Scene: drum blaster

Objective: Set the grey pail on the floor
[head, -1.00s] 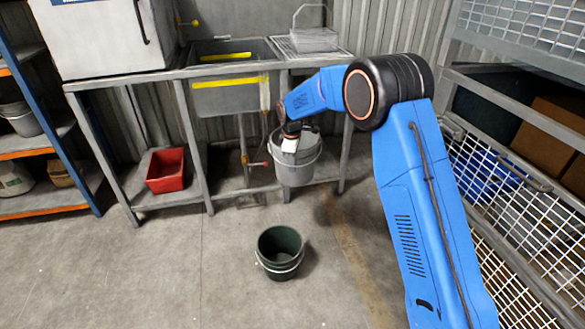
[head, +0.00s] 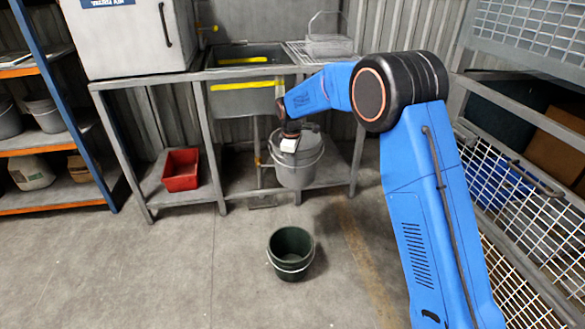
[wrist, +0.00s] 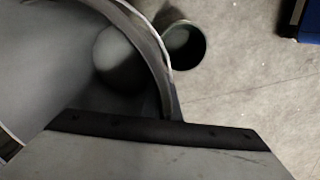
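The grey pail (head: 299,168) hangs upright from my gripper (head: 290,140) in front of the sink bench, at about the height of its lower shelf. My gripper is shut on the pail's rim. In the wrist view, the pail's inside and pale curved rim (wrist: 158,38) fill the upper left. A broad grey plate with a dark edge, seemingly part of my gripper (wrist: 150,150), covers the bottom. The fingertips' contact is mostly hidden. The gap between the pail's base and the floor is hard to judge.
A dark green pail (head: 291,254) stands on the floor in front of the bench; it also shows in the wrist view (wrist: 185,46). A red bin (head: 181,170) sits on the lower shelf. A mesh cage (head: 510,200) stands right, a rack (head: 60,142) left. Floor left of the green pail is clear.

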